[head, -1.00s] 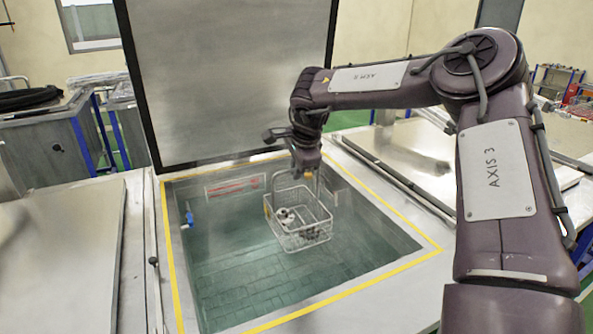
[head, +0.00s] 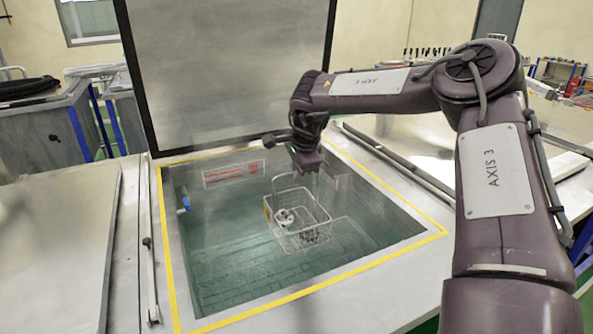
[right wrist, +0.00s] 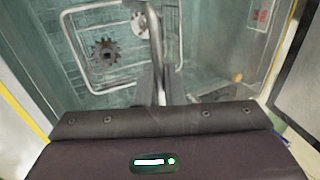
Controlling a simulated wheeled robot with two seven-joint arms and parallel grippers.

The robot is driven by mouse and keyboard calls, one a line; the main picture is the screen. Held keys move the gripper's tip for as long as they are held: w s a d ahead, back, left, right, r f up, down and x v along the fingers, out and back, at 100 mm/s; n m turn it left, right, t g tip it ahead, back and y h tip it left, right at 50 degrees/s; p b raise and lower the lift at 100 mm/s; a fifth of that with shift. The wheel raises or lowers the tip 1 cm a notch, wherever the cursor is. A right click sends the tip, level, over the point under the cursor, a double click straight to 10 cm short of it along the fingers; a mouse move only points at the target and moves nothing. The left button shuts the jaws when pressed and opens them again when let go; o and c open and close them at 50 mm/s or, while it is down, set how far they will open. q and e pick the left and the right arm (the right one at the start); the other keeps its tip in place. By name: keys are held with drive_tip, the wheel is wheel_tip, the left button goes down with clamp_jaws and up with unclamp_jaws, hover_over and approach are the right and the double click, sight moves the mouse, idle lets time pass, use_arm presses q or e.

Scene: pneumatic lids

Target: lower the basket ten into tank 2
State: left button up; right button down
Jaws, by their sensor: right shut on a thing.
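The wire basket (head: 303,236) hangs by its tall handle inside the open tank, below the rim, with dark and pale gear-like parts in it. My right gripper (head: 307,168) is shut on the handle at about rim height. In the right wrist view the fingers (right wrist: 160,88) close on the handle bar, with the basket (right wrist: 93,88) and a dark gear (right wrist: 103,52) below. The tank (head: 167,240) has a yellow-edged rim and green tiled inside; its number is not readable. I cannot tell whether the basket touches the floor. My left gripper is not in view.
The tank's lid (head: 225,70) stands upright behind the opening. Flat closed lids lie to the left (head: 60,235) and right (head: 415,135). A blue fitting (head: 184,203) sits on the left inner wall, and a red-and-white sign (head: 232,174) on the back wall.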

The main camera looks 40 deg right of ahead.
sight(295, 227)
drive_tip(key=shift+f+b, duration=5.6)
drive_tip(key=shift+f, duration=2.25)
drive_tip(key=shift+f+b, duration=0.4)
drive_tip(key=shift+f, duration=0.15)
drive_tip(key=c, duration=1.5)
unclamp_jaws()
drive_tip(key=shift+o, duration=0.2)
drive_tip(key=shift+s, duration=0.1)
